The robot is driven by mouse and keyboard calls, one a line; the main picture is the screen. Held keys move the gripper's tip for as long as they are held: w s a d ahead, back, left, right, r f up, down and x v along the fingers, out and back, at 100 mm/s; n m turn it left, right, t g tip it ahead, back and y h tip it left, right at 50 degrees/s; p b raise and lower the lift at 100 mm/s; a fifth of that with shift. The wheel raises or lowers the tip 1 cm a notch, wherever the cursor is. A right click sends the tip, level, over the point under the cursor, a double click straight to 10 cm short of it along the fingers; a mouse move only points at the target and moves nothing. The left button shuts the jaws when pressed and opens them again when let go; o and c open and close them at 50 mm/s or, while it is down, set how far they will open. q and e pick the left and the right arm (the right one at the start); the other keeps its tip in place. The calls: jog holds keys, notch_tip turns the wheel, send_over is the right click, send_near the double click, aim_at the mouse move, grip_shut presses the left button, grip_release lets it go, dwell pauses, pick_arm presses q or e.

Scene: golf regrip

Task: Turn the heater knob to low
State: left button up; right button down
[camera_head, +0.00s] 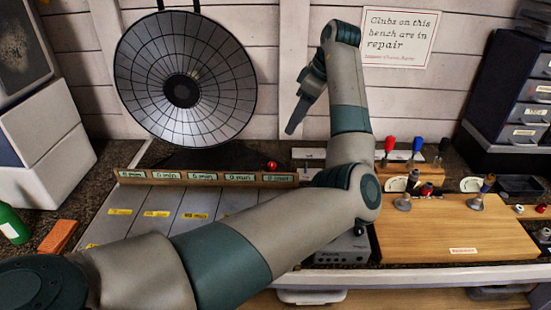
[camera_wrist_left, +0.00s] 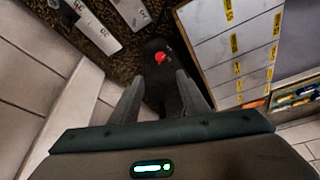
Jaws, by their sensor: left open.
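The heater (camera_head: 185,80) is a large round dish with a wire grille, standing at the back left of the bench. A small round red knob (camera_head: 271,165) shows at the right end of its dark base; its setting is not readable. The knob also shows in the left wrist view (camera_wrist_left: 160,57), on a black part just beyond the fingertips. My left gripper (camera_head: 291,128) is above and slightly right of the knob, pointing down, apart from it. In the left wrist view its two fingers (camera_wrist_left: 159,80) stand apart with nothing gripped. My right gripper is not in view.
A strip of minute labels (camera_head: 205,178) runs before the heater, with grey panels bearing yellow tags in front. My left arm crosses the bench. A wooden board (camera_head: 455,232) with colored tools lies right. An orange block (camera_head: 58,236) and green bottle (camera_head: 12,224) are left.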

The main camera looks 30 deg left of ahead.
aim_at(272, 164)
pick_arm(q)
jog(key=p+x, duration=0.4)
jog(key=x, duration=1.2)
jog(key=shift+f+p, duration=0.25)
jog(key=shift+p, duration=0.05)
jog(key=c, duration=1)
